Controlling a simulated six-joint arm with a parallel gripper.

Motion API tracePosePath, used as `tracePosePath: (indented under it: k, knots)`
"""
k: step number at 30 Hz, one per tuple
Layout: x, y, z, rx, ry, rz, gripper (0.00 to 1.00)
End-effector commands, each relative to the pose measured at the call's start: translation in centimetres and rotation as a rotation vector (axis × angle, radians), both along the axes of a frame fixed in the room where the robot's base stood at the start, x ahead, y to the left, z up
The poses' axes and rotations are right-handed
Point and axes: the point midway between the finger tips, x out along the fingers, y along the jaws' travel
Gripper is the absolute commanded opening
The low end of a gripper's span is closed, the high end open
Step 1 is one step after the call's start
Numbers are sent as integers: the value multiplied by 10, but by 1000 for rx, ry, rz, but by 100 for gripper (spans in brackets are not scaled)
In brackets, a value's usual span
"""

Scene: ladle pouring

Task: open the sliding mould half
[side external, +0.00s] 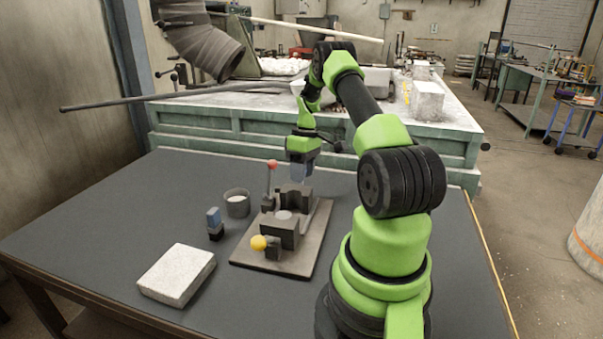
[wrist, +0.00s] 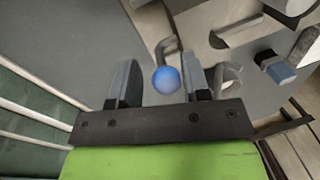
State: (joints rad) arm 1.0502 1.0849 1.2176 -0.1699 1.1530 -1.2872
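The mould (side external: 281,229) is a set of dark grey blocks on a flat base plate (side external: 250,262), with a round grey disc between the front and back blocks. A yellow ball knob (side external: 258,242) is at its front, and a red ball (side external: 272,164) tops an upright lever at its back left. My gripper (side external: 300,174) points down at the back block (side external: 294,196). In the wrist view my gripper (wrist: 158,84) is open, with a blue ball knob (wrist: 166,80) between the fingers and gaps visible beside it. I cannot tell its depth relative to the fingertips. The side view hides this knob.
A dark round pot (side external: 237,203) and a small blue-topped block (side external: 215,223) stand left of the mould. A white slab (side external: 177,275) lies at the front left. The dark table (side external: 110,215) is clear at the far left. A green bench (side external: 205,125) stands behind.

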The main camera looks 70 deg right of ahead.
Motion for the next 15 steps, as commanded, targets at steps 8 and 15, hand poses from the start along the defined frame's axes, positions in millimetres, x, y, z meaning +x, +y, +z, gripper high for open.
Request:
tracePosePath:
  k: [8, 15]
  knots:
    - [0, 1, 0, 6, 2, -1, 52]
    - [-1, -4, 23, 2, 0, -2, 52]
